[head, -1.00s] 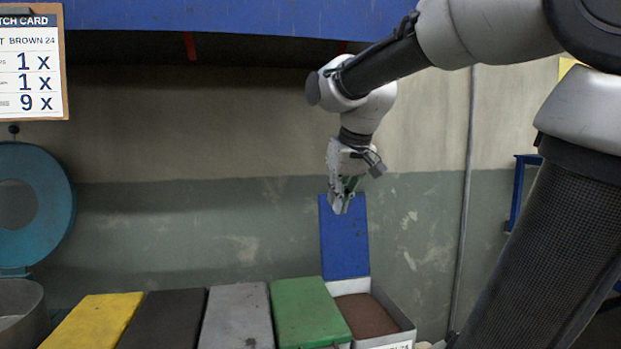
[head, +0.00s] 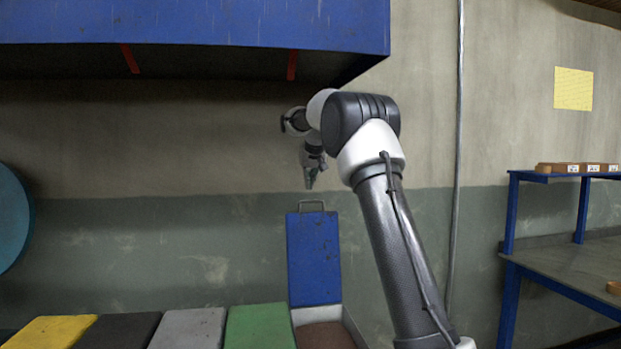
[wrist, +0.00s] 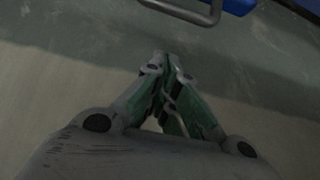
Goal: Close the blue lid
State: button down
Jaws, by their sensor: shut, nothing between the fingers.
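The blue lid (head: 313,258) stands open and upright at the back of its bin, with a metal handle (head: 312,203) along its top edge. The open bin (head: 325,335) below it holds brown material. My gripper (head: 310,184) is shut and empty, a little above the handle and apart from it. In the wrist view my gripper (wrist: 168,58) has its fingertips together. There the handle (wrist: 190,14) and a corner of the blue lid (wrist: 238,5) show at the top edge, beyond the fingertips.
Bins with a green lid (head: 260,327), a grey lid (head: 190,329), a black lid (head: 118,331) and a yellow lid (head: 50,332) stand to the left, all shut. A blue hood (head: 190,22) hangs above. A blue-framed bench (head: 512,255) is at the right.

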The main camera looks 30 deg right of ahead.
jog(key=a+x, duration=0.1)
jog(key=x, duration=0.5)
jog(key=s, duration=0.4)
jog(key=shift+a+r, duration=0.2)
jog(key=shift+r, duration=0.05)
jog(key=shift+s, duration=0.1)
